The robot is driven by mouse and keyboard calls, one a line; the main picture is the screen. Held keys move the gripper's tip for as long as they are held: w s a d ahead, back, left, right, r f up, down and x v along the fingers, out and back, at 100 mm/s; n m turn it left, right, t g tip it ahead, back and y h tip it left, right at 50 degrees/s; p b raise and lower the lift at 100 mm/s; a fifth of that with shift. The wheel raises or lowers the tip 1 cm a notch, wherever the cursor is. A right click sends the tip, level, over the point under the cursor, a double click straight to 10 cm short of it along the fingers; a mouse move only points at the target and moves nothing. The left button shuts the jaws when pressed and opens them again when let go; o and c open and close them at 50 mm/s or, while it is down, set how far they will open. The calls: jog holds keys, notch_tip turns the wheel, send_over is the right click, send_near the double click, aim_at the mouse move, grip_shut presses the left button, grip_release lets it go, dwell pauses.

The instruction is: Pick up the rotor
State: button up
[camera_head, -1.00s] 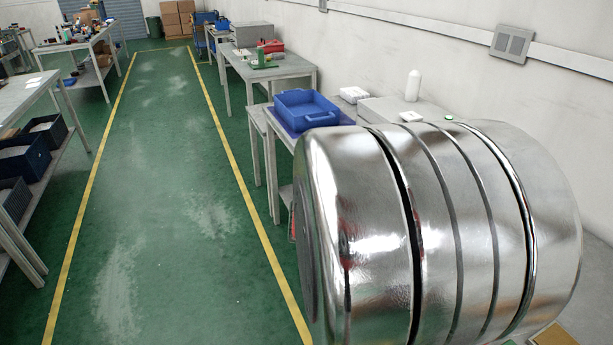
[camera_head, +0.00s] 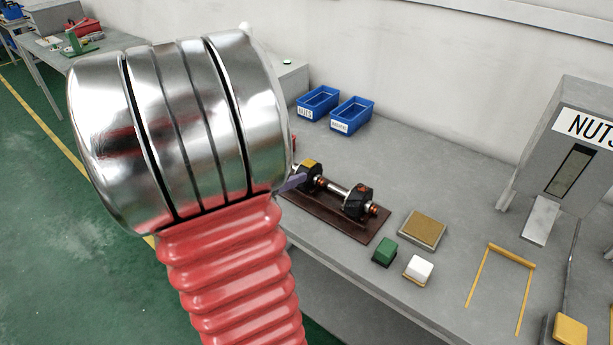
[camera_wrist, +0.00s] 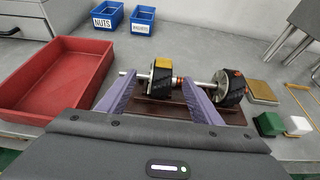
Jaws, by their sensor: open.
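Two black, claw-like bodies lie in line along a silver shaft on a dark brown board (camera_head: 335,222); I cannot tell whether they are one rotor or two. The left rotor body (camera_wrist: 162,82) has a yellow patch on top. The right rotor body (camera_wrist: 229,88), with orange-red parts, also shows in the head view (camera_head: 356,202). My gripper (camera_wrist: 158,78) is open, its two purple fingers apart on either side of the left body in the wrist view. I cannot tell whether they touch it. In the head view, one purple finger (camera_head: 293,182) shows and my arm hides the rest.
A red tray (camera_wrist: 55,83) lies left of the gripper. Blue bins (camera_head: 318,101) stand at the wall. A brown pad (camera_head: 422,229), a green block (camera_head: 384,250) and a white block (camera_head: 418,270) sit right of the board. A nuts dispenser (camera_head: 567,150) stands farther right.

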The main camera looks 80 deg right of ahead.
aim_at(304, 165)
jog(key=shift+x, duration=2.5)
jog(key=shift+s+f, duration=0.1)
jog(key=shift+x, duration=2.5)
jog(key=shift+c, duration=0.3)
grip_shut()
